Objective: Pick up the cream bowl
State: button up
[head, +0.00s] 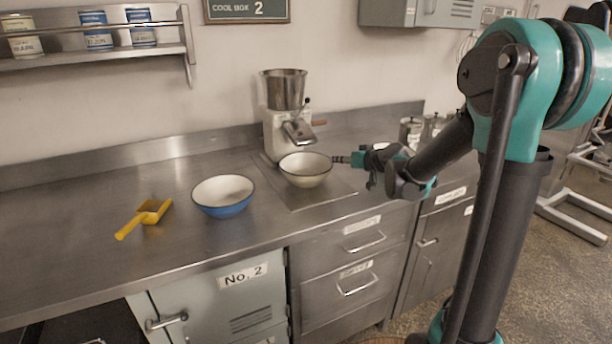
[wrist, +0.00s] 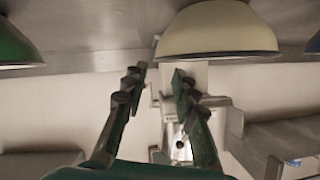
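The cream bowl (head: 305,171), with a dark rim, stands upright on a metal plate on the steel counter, in front of the grinder. In the head view my gripper (head: 341,159) is just right of it, close to its rim. The wrist view is upside down and shows the cream bowl (wrist: 217,30) at the top, to the right of my fingers. My gripper (wrist: 157,72) is open there, with a gap between the fingertips and nothing in it. I cannot tell whether a finger touches the bowl.
A blue bowl (head: 222,196) and a yellow scoop (head: 146,216) lie left on the counter. The grinder (head: 288,115) stands behind the cream bowl. A green bowl (wrist: 15,46) shows at the wrist view's left edge. Metal canisters (head: 410,131) stand at the back right. The front-left counter is clear.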

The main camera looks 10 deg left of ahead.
jog(key=shift+x, duration=3.55)
jog(key=shift+d+f, duration=0.1)
jog(key=shift+f, duration=0.05)
grip_shut()
